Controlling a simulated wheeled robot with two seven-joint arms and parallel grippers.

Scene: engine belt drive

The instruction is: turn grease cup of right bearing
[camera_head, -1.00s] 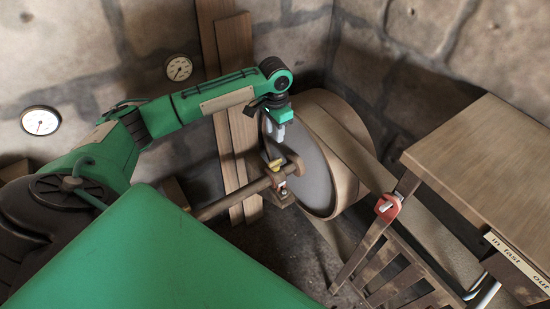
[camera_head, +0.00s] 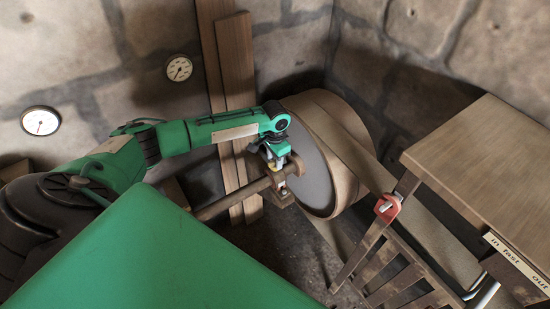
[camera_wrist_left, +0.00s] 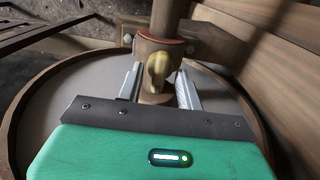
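The brass grease cup (camera_wrist_left: 157,70) shows in the left wrist view on top of the bearing (camera_wrist_left: 160,47) at the shaft's end. My left gripper (camera_wrist_left: 160,88) is open, with one metal finger on each side of the cup. Small gaps seem to remain between the fingers and the cup. In the head view my left gripper (camera_head: 279,165) points down over the bearing (camera_head: 282,194) beside the large pulley (camera_head: 318,180), and mostly hides the cup there. My right gripper is not in view.
The shaft (camera_head: 232,203) runs left from the bearing. A wide belt (camera_head: 345,150) leaves the pulley toward the lower right. Planks (camera_head: 240,100) lean on the wall behind my arm.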

